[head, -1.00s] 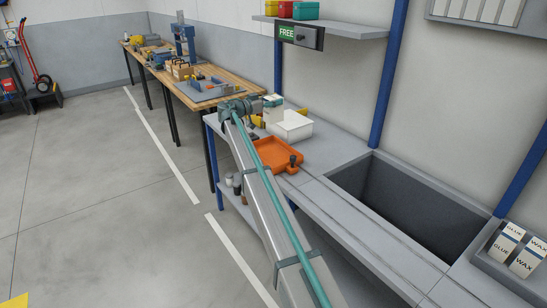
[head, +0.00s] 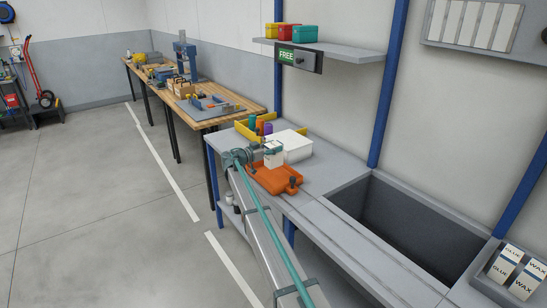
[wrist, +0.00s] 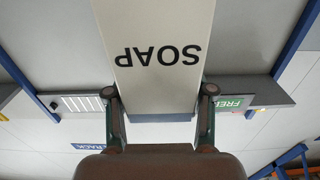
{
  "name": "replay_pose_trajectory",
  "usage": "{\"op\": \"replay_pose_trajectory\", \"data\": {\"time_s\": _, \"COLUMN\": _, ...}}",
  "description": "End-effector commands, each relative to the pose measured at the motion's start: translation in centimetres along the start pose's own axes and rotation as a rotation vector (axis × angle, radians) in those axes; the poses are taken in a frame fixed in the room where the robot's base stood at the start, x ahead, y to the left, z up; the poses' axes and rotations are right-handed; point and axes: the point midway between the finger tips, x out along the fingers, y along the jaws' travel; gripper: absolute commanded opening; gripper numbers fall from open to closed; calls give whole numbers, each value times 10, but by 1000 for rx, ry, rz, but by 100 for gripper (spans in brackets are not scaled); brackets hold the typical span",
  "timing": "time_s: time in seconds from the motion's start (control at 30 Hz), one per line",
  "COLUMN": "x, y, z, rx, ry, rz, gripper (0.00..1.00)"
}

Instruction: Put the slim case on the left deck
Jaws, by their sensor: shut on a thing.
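My gripper (head: 265,150) is shut on a slim white case (head: 274,156), which it holds above the left deck (head: 325,172). The wrist view shows the case (wrist: 160,25) upside down, with the word SOAP on its face and a gripper finger on each side of it (wrist: 158,95).
A yellow bin (head: 243,130) with teal and purple items stands at the back of the left deck. Right of the deck is a deep dark pit (head: 405,215). Beyond it is a tray with GLUE and WAX cartons (head: 505,262). A shelf with a FREE sign (head: 287,55) hangs above.

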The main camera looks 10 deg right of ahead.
Motion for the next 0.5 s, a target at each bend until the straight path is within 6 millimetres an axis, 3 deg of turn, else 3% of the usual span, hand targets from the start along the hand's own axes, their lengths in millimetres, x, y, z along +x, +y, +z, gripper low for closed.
{"op": "replay_pose_trajectory", "data": {"time_s": 0.27, "x": 0, "y": 0, "z": 17, "rx": 0, "ry": 1, "rz": 0, "gripper": 4}}
{"op": "replay_pose_trajectory", "data": {"time_s": 0.5, "x": 0, "y": 0, "z": 54, "rx": 0, "ry": 2, "rz": 0, "gripper": 4}}
